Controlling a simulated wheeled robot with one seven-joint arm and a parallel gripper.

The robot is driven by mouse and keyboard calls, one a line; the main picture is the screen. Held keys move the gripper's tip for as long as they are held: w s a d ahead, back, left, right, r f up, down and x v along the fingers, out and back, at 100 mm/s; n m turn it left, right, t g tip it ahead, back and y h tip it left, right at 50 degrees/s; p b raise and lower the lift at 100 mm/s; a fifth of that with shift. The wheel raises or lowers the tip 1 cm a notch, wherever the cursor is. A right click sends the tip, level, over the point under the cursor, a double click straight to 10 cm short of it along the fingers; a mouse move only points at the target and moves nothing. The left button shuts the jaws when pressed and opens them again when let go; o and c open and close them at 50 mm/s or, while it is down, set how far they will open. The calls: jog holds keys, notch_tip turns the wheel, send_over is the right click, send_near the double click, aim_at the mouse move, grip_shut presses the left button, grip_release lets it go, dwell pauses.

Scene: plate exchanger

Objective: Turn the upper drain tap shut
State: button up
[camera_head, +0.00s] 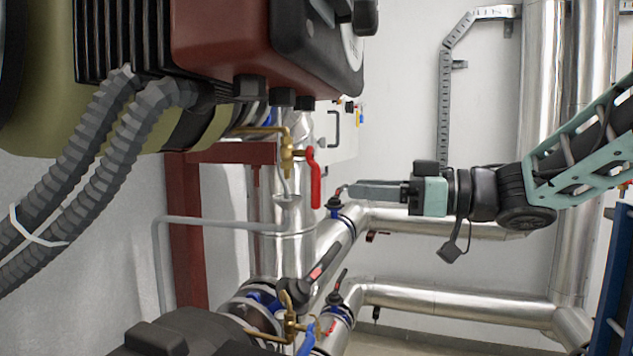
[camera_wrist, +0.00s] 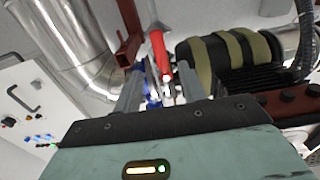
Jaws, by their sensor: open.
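The upper drain tap is a brass valve (camera_head: 287,153) with a red lever handle (camera_head: 315,178) that hangs downward in the head view. My gripper (camera_head: 350,189) is to the right of the handle, with its fingers pointing left toward it. A small gap shows between fingertips and handle. In the wrist view, the red handle (camera_wrist: 158,48) lies ahead between the two open fingers of my gripper (camera_wrist: 160,88). Nothing is held. In that view the brass body is hard to make out.
A second brass tap (camera_head: 290,322) sits lower on the pipework. A red and black burner housing (camera_head: 225,40) hangs above left. Silver pipes (camera_head: 455,300) run below my arm. A grey drain pipe (camera_head: 215,223) is left of the handle. A white control panel (camera_wrist: 40,105) stands at left.

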aim_at(321, 186)
jog(key=p+x, duration=0.1)
jog(key=x, duration=0.8)
grip_shut()
